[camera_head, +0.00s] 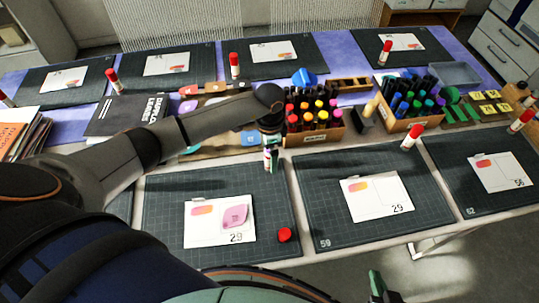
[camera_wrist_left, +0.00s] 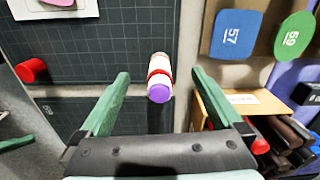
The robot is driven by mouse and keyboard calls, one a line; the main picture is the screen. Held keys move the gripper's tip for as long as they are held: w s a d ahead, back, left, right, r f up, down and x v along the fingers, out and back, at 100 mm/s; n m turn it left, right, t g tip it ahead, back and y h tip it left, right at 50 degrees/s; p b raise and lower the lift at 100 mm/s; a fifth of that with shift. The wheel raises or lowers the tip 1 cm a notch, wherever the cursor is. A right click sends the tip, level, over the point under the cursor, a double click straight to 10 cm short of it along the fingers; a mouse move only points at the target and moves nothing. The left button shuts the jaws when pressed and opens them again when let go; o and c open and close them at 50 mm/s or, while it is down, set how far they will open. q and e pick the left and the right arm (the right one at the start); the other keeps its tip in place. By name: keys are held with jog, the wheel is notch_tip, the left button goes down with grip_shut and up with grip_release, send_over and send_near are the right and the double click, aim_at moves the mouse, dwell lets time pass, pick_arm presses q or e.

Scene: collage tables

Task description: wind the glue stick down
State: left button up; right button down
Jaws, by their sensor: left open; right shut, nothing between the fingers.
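The glue stick (camera_wrist_left: 160,68) stands uncapped near the back edge of a dark cutting mat. In the left wrist view it has a white body, a red band and purple glue showing at its end. In the head view its body (camera_head: 267,161) is partly hidden by my left gripper (camera_head: 271,153), which is open above it. The wrist view shows the green fingers apart on either side of the stick, with no visible contact. The red cap (camera_head: 285,235) lies on the mat at the front right. My right gripper (camera_head: 376,286) is shut and empty at the bottom edge.
A white card (camera_head: 205,232) with a pink shape lies on the same mat. Other mats with cards and capped glue sticks, such as one at right (camera_head: 412,137), surround it. Boxes of markers (camera_head: 320,135) stand just behind. The mat between card and stick is clear.

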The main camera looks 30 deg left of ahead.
pick_arm(q)
jog(key=shift+r, duration=2.15)
jog(key=shift+d, duration=0.1)
